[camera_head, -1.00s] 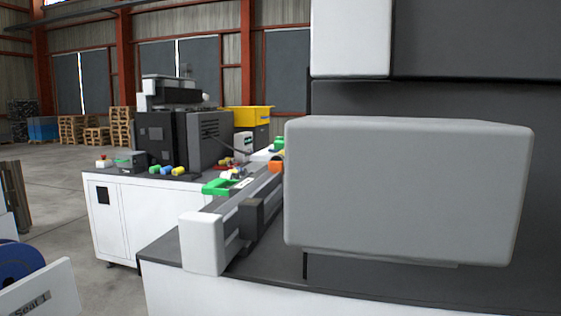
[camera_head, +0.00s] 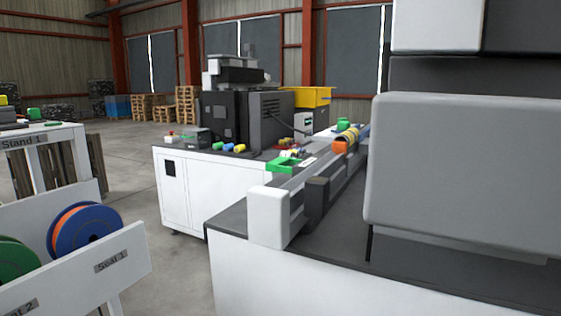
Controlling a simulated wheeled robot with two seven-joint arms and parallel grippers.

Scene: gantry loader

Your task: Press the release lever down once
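I cannot make out a release lever for certain in the head view. A machine with a large grey housing (camera_head: 465,175) fills the right side. A grey rail with a white end block (camera_head: 269,217) and a dark block (camera_head: 316,200) runs back along its bench. An orange part (camera_head: 339,147) and a green part (camera_head: 343,125) sit near the rail's far end. A flat green piece (camera_head: 282,165) lies beside the rail. Neither of my grippers is in view.
A white rack labelled Seal 1 (camera_head: 112,262) with a blue and orange spool (camera_head: 84,228) stands at lower left. Stand 1 (camera_head: 24,142) is behind it. A white cabinet (camera_head: 183,190) with a dark machine stands beyond the bench. Bare floor (camera_head: 140,180) lies between.

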